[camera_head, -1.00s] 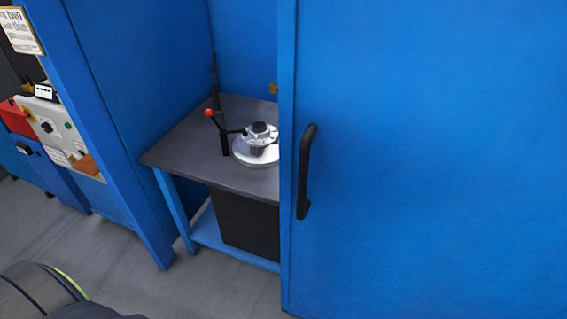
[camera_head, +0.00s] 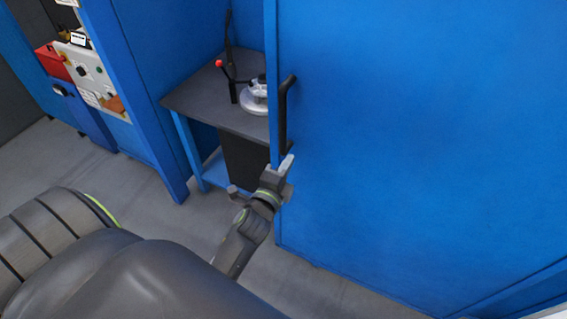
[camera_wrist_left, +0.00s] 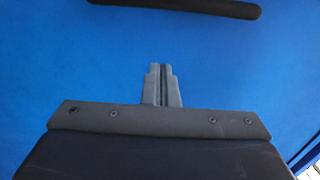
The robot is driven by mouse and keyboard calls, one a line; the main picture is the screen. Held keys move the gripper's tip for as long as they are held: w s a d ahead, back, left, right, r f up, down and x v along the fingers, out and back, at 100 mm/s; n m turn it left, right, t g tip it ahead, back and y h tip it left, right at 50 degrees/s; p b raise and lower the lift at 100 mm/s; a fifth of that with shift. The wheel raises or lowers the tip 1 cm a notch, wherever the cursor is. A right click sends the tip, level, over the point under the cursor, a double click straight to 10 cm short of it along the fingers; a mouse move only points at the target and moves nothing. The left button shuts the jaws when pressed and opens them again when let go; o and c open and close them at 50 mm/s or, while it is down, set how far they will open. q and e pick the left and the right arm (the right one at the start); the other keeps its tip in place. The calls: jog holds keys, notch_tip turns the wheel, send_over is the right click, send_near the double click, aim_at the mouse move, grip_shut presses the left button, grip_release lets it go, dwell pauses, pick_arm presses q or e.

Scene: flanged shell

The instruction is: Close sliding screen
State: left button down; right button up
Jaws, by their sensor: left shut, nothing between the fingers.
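The sliding screen (camera_head: 420,150) is a large blue panel filling the right of the head view. Its left edge stands apart from the blue frame post on the left, leaving an opening. A black vertical handle (camera_head: 284,115) is fixed near that edge. My left gripper (camera_head: 287,163) is at the lower end of the handle, in front of the panel. In the left wrist view the gripper (camera_wrist_left: 161,70) is shut and empty, with the handle (camera_wrist_left: 185,5) beyond its fingertips at the top. Whether it touches the panel I cannot tell. My right gripper is not in view.
Through the opening, a dark-topped table (camera_head: 205,105) holds a round metal fixture (camera_head: 256,97) and a red-knobbed lever (camera_head: 220,64). A control box (camera_head: 88,70) stands at the far left. Grey floor (camera_head: 150,195) lies clear before the opening.

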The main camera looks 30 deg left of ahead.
pick_arm(q)
jog(key=w+a, duration=0.4)
jog(key=w, duration=0.3)
jog(key=shift+w+a, duration=0.3)
jog(key=shift+a, duration=0.1)
jog(key=shift+f, duration=0.1)
